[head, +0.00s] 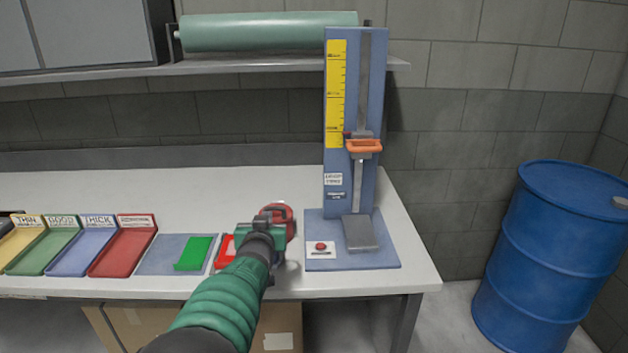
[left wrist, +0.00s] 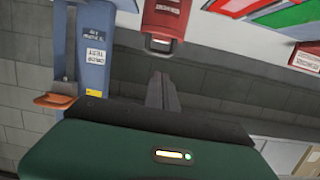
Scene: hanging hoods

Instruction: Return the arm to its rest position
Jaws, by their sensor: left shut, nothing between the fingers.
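My left arm, with a green sleeve, reaches in from the bottom of the head view. Its gripper (head: 274,210) is over the front part of the workbench, left of the blue test stand (head: 350,120). In the left wrist view the dark fingers (left wrist: 162,92) are together with nothing between them. A red rounded thing (head: 288,222) shows just behind the gripper and is partly hidden by it. My right gripper is not in view.
The white workbench (head: 200,187) carries yellow, green, blue and red trays (head: 125,252) at left and a green piece (head: 193,253) on a grey-blue mat. The stand has an orange handle (head: 363,146). A blue drum (head: 545,265) stands at right. A shelf (head: 250,66) holds a green roll (head: 268,32).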

